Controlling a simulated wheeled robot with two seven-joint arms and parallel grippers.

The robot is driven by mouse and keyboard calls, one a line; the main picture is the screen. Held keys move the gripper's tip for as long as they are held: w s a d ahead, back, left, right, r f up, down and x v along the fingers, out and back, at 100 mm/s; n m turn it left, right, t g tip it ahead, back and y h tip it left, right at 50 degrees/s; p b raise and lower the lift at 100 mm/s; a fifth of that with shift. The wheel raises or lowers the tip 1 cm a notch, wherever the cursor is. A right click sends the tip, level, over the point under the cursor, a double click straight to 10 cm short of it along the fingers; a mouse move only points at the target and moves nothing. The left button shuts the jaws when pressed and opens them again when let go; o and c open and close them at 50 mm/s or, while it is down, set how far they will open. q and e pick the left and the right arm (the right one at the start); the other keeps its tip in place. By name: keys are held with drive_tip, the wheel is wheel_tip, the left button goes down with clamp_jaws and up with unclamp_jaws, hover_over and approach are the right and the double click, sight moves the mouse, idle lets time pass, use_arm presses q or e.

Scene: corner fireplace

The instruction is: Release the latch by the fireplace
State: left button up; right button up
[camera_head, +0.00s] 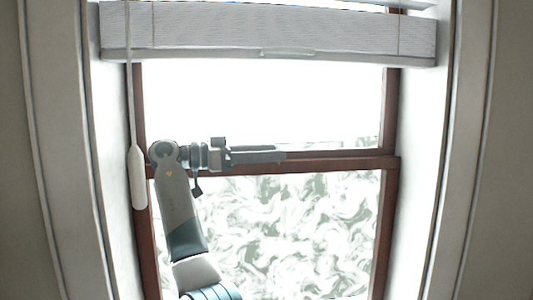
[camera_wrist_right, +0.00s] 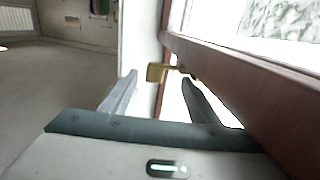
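A small brass latch (camera_wrist_right: 156,72) sits by the red-brown window rail (camera_wrist_right: 235,70) in the right wrist view. It shows beyond and between the two fingertips of my right gripper (camera_wrist_right: 158,82), which stand apart with nothing held. The latch looks a little past the tips; I cannot tell whether either finger touches it. In the head view my right gripper (camera_head: 280,155) points right along the middle rail of the window (camera_head: 345,163). I cannot make out the latch there. My left gripper is not in view.
A pale blind (camera_head: 200,28) hangs across the window top. Its cord with a white pull (camera_head: 137,178) hangs at the left, close to my right arm. White reveals (camera_head: 418,160) flank the window. The wrist view shows open floor (camera_wrist_right: 60,90) at left.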

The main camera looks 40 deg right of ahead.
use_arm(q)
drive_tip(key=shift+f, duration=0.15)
use_arm(e)
drive_tip(key=shift+r, duration=0.15)
use_arm(q)
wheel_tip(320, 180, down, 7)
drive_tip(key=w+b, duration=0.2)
drive_tip(key=b, duration=0.6)
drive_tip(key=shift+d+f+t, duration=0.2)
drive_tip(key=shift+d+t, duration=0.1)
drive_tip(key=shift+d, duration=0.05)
use_arm(e)
drive_tip(key=s+d+r, duration=0.4)
drive_tip(key=s+r, duration=0.6)
drive_tip(key=shift+s+d+r, duration=0.3)
drive_tip(key=shift+s+r, duration=0.05)
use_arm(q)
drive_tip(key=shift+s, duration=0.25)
